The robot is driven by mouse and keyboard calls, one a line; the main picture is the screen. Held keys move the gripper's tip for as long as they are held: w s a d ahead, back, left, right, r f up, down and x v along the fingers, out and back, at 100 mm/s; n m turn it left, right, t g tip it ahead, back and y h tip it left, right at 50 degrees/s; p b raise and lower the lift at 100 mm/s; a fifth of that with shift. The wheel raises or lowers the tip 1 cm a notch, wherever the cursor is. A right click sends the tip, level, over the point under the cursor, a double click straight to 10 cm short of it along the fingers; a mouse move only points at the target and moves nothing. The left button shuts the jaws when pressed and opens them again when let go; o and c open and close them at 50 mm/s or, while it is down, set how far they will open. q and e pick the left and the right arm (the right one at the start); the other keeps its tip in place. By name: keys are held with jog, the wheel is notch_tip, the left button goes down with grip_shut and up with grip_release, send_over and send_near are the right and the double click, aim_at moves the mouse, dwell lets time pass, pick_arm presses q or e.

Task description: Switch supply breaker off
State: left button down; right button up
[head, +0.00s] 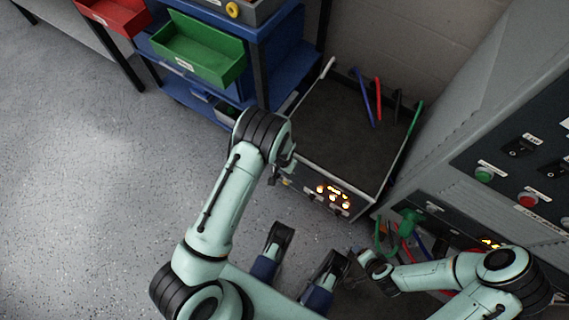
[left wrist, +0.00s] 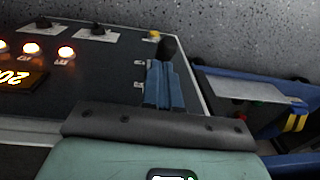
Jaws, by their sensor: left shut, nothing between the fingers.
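The supply unit (head: 340,130) is a dark-topped box with a front panel (head: 325,194) of glowing orange lamps. The left wrist view shows this dark panel (left wrist: 105,72) up close, with lit lamps, an orange display (left wrist: 22,78) and small black switches. A black lever-like knob (left wrist: 168,48) stands near the panel's edge, just beyond my left fingertips; I take it for the breaker handle. My left gripper (left wrist: 165,84) is shut and empty beside it; I cannot tell whether they touch. In the head view my left gripper (head: 277,178) is at the panel's left end. My right gripper (head: 356,257) is low by the cabinet; its jaws are too small to judge.
A grey cabinet (head: 470,125) with green and red buttons stands at the right, with loose coloured wires (head: 393,240) below. A blue shelf cart (head: 285,75) with a green bin (head: 198,50) stands behind left. Several coloured leads rise behind the unit. The floor at left is clear.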

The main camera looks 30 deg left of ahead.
aim_at(278, 176)
pick_arm(q)
jog(key=shift+s+f, duration=0.1)
jog(key=shift+s, duration=0.15)
pick_arm(e)
jog(key=shift+s+r, duration=0.1)
jog(key=shift+s, duration=0.05)
pick_arm(q)
jog(key=shift+s+f+p, duration=0.3)
jog(key=shift+s+p, duration=0.05)
jog(key=shift+s, duration=0.15)
jog(key=t, duration=0.1)
jog(key=s+f+t, duration=0.1)
jog(key=t, duration=0.1)
jog(key=shift+a, duration=0.1)
notch_tip(278, 176, down, 9)
jog(key=s+t+b, duration=0.2)
jog(key=shift+s+t+b, duration=0.25)
jog(key=shift+t+b, duration=0.15)
pick_arm(e)
jog(key=shift+g, duration=0.6)
jog(key=shift+s+d+f, duration=0.2)
jog(key=shift+s+f, duration=0.75)
jog(key=shift+f, duration=0.1)
jog(key=shift+s+d+f, duration=0.2)
jog(key=shift+s+f, duration=0.7)
jog(key=shift+f, duration=0.15)
pick_arm(q)
jog(key=shift+a, duration=0.1)
pick_arm(e)
jog(key=shift+r, duration=0.1)
